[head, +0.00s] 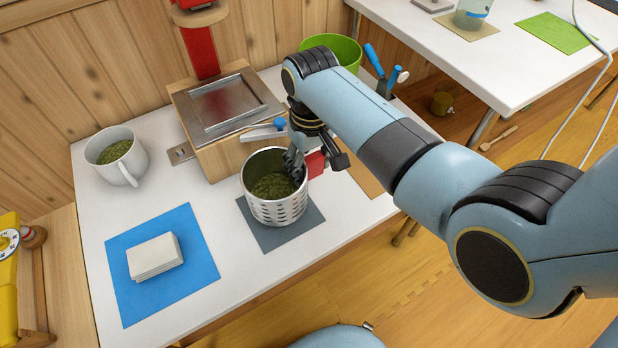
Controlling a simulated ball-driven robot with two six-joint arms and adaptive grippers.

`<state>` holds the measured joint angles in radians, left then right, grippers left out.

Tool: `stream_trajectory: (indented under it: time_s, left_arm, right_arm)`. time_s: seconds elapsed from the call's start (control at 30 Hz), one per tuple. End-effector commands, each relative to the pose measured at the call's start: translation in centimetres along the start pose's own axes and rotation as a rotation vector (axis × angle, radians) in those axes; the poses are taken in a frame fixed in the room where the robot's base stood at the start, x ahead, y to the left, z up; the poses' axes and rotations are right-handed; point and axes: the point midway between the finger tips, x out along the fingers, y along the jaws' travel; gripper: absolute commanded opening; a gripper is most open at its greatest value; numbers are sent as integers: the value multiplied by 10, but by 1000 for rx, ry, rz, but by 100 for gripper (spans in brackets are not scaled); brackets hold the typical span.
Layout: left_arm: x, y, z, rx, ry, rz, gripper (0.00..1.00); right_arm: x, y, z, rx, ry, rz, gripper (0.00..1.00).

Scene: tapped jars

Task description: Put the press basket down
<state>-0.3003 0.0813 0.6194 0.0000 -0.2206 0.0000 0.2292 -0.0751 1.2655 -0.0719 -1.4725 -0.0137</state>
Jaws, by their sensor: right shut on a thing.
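The press basket (276,209) is a perforated metal cylinder with green chopped matter inside. It is upright, over or on a dark grey mat (256,232) on the white table; I cannot tell whether its base touches the mat. My right gripper (296,165) comes in from the upper right and is shut on the basket's right rim, beside a red part. The gripper and wrist hide that part of the rim. My left gripper is not in view.
A wooden press block with a metal tray (228,103) stands behind the basket. A white mug (117,156) of green matter is at left. White cloths (155,257) lie on a blue mat (120,303). A green bin (343,51) stands behind my arm. The table's front edge is close.

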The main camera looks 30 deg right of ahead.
Motion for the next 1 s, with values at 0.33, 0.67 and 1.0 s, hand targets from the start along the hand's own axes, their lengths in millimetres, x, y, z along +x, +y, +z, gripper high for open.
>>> stream_trajectory:
  time_s: [0.33,0.67,1.0]
  left_arm:
    - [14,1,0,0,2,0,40]
    - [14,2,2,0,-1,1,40]
    - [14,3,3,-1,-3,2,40]
  right_arm:
    - [40,-1,-1,1,0,0,0]
    - [41,-1,-1,1,2,0,0]
    - [43,-1,0,1,0,0,76]
